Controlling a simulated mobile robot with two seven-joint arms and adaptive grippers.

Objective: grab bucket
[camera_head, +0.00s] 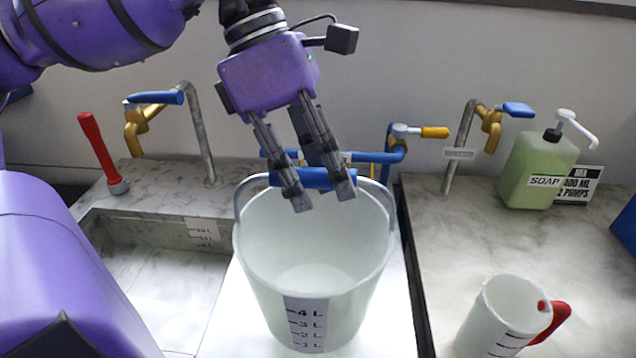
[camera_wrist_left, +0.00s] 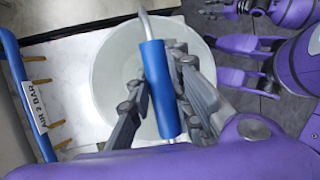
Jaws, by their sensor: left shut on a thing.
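A white bucket (camera_head: 312,260) with a litre scale on its front stands upright in the middle of the head view, and it looks empty inside. Its wire handle is raised and has a blue grip (camera_head: 312,178) across the top. My left gripper (camera_head: 318,195) reaches down from above with its fingers around the blue grip and is shut on it. In the left wrist view the blue grip (camera_wrist_left: 158,90) lies between the two fingers, with the bucket (camera_wrist_left: 112,75) beneath. My right gripper (camera_wrist_left: 247,62) seems to show at the upper right of the wrist view, away from the bucket.
A sink basin (camera_head: 150,255) is left of the bucket. Taps with blue levers stand behind, one at left (camera_head: 155,97) and one at right (camera_head: 518,109). A green soap bottle (camera_head: 538,170) and a white jug with red handle (camera_head: 503,315) stand on the right counter (camera_head: 450,235).

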